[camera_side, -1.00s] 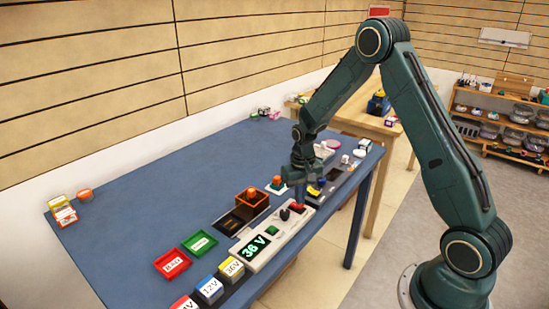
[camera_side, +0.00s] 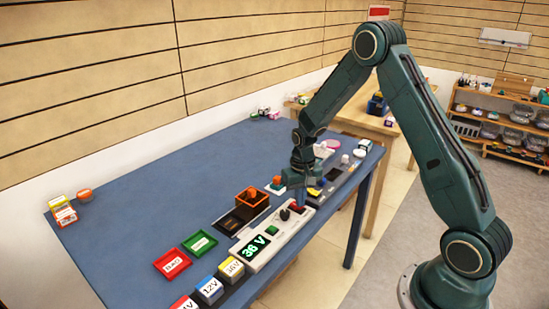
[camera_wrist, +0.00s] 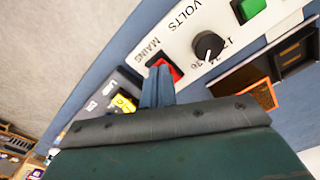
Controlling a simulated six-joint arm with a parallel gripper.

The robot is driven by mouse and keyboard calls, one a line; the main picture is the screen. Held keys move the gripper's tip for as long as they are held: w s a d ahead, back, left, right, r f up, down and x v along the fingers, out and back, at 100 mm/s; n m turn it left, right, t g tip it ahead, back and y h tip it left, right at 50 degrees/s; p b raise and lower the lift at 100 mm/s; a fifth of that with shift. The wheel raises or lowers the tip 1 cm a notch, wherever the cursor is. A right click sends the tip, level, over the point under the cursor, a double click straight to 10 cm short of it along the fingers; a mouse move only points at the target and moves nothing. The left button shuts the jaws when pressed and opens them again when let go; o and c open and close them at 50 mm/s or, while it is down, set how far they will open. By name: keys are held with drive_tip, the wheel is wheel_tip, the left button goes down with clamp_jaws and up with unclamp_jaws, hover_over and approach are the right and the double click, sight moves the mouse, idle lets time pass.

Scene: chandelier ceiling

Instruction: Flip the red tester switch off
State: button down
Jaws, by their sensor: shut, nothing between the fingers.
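The white tester panel (camera_side: 270,249) lies on the blue table with a lit green "36 V" display (camera_side: 254,246). Its red switch (camera_wrist: 170,67) sits by the word MAINS in the wrist view, and part of it shows in the side view (camera_side: 298,209). A black knob (camera_wrist: 208,46) and a green button (camera_wrist: 250,8) are on the same panel. My gripper (camera_wrist: 158,74) is shut and empty, its fingertips right at the red switch and covering part of it. I cannot tell whether they touch it.
An orange-topped part (camera_side: 250,194) sits in a dark holder beside the panel. A red tray (camera_side: 173,264) and a green tray (camera_side: 199,243) lie to the left, with voltage-labelled blocks (camera_side: 209,289) in front. Small items crowd the table behind my gripper. The table's left middle is clear.

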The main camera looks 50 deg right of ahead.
drive_tip(key=shift+f, duration=0.15)
drive_tip(key=shift+r, duration=3.55)
drive_tip(key=shift+r, duration=0.1)
